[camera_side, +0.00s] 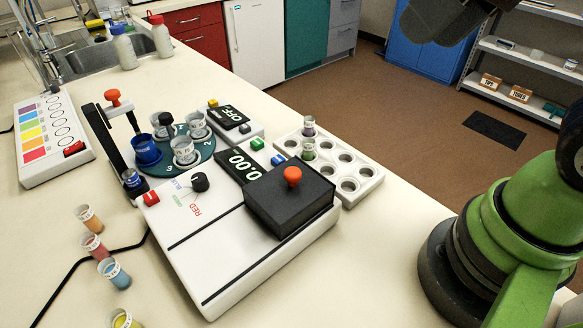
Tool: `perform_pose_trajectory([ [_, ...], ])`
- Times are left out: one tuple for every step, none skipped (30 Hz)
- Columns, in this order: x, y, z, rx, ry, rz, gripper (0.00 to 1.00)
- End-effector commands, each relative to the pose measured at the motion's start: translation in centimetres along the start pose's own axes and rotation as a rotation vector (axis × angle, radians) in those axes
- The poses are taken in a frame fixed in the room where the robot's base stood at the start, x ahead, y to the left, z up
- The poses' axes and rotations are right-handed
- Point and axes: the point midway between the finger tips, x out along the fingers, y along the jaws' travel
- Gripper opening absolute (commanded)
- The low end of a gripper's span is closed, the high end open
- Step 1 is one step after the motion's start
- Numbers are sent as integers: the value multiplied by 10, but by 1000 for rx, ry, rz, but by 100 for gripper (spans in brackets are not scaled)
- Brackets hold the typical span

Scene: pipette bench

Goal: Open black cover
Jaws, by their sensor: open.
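The black cover (275,208) is a square dark lid with an orange knob (292,177) on top. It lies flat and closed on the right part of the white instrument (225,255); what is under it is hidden. Nothing touches the cover or its knob. A dark part of my arm shows at the top edge, right of centre, well away from the cover. My gripper's fingertips do not show in this view.
A dial (200,182) and red button (151,198) sit left of the cover. A white tube rack (366,180) is close behind its right side. A carousel (195,160) with cups stands behind the instrument. Several coloured tubes (92,245) stand at left.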

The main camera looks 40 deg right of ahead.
Motion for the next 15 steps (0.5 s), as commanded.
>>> perform_pose_trajectory([
  [10,-7,-8,-78,-62,6,52],
  [17,-11,-13,-132,-95,10,52],
  [26,-17,-19,-202,-137,13,52],
  [33,-22,-23,-254,-170,17,52],
  [41,-27,-26,-307,-201,19,52],
  [52,-33,-30,-378,-243,22,52],
  [61,-38,-32,-430,-275,23,52],
  [70,-43,-33,-483,-304,24,52],
  [82,-50,-34,-548,-343,25,52],
  [91,-54,-35,-595,-370,26,52],
  [100,-58,-34,-640,-396,26,52],
  [110,-63,-34,-694,-427,25,52],
  [118,-66,-33,-731,-448,26,52],
  [124,-70,-32,-763,-467,25,52],
  [132,-73,-30,-801,-487,25,52],
])
